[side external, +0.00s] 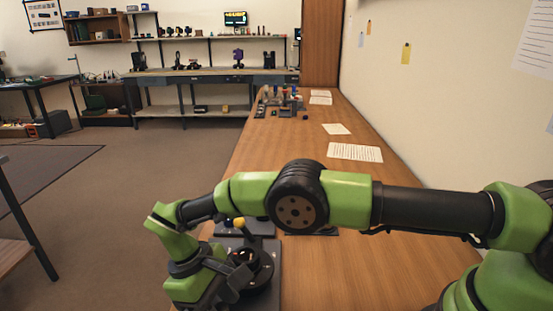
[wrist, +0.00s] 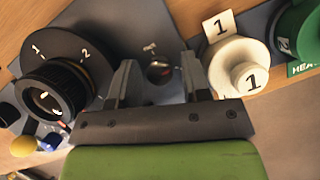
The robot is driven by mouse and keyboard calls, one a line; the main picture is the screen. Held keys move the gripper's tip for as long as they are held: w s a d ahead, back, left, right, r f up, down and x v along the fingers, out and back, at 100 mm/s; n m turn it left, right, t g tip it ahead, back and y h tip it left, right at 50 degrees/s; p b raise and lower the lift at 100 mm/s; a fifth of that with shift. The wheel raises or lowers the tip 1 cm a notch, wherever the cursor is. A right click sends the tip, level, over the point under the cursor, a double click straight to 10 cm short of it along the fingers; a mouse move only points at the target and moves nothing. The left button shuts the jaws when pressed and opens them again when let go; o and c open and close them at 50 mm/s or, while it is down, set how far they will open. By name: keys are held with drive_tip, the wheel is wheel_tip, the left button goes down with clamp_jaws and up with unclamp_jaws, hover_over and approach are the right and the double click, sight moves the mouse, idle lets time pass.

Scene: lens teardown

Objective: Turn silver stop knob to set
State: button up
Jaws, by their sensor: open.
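In the wrist view a small round silver knob (wrist: 159,72), with a reddish mark on its face, lies between the two fingers of my gripper (wrist: 157,60). The fingers are apart, one on each side of the knob, with a gap visible around it. I cannot tell how deep the fingertips reach beside it. In the side view my gripper (side external: 238,280) is low over the dark fixture at the bench's near end, and the knob is hidden there.
A large black dial (wrist: 62,52) marked 1 and 2 stands close left of my gripper. A white knob (wrist: 236,62) with "1" tags stands close right, with a green cylinder (wrist: 300,32) beyond. A yellow ball (wrist: 24,146) is lower left. Papers (side external: 355,153) lie farther along the bench.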

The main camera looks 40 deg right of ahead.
drive_tip(key=n+t+h, duration=0.1)
drive_tip(key=n, duration=0.2)
drive_tip(key=n+t, duration=0.1)
drive_tip(key=n, duration=0.2)
drive_tip(key=shift+w+r+n+h, duration=0.1)
drive_tip(key=shift+n+h, duration=0.3)
drive_tip(key=n+t, duration=0.1)
drive_tip(key=n, duration=0.1)
drive_tip(key=n+t, duration=0.1)
drive_tip(key=n, duration=0.2)
drive_tip(key=shift+h, duration=0.4)
drive_tip(key=v, duration=1)
drive_tip(key=s+d+r+m+t+y, duration=0.1)
drive_tip(key=s+d+r+m+y, duration=0.1)
drive_tip(key=d+r+m, duration=0.3)
drive_tip(key=s+d+r+m+t+y, duration=0.1)
drive_tip(key=d+r+m, duration=0.4)
drive_tip(key=r, duration=0.9)
drive_tip(key=shift+s+d+y, duration=0.55)
drive_tip(key=shift+d+y, duration=0.45)
drive_tip(key=shift+d, duration=0.85)
drive_tip(key=shift+f, duration=0.1)
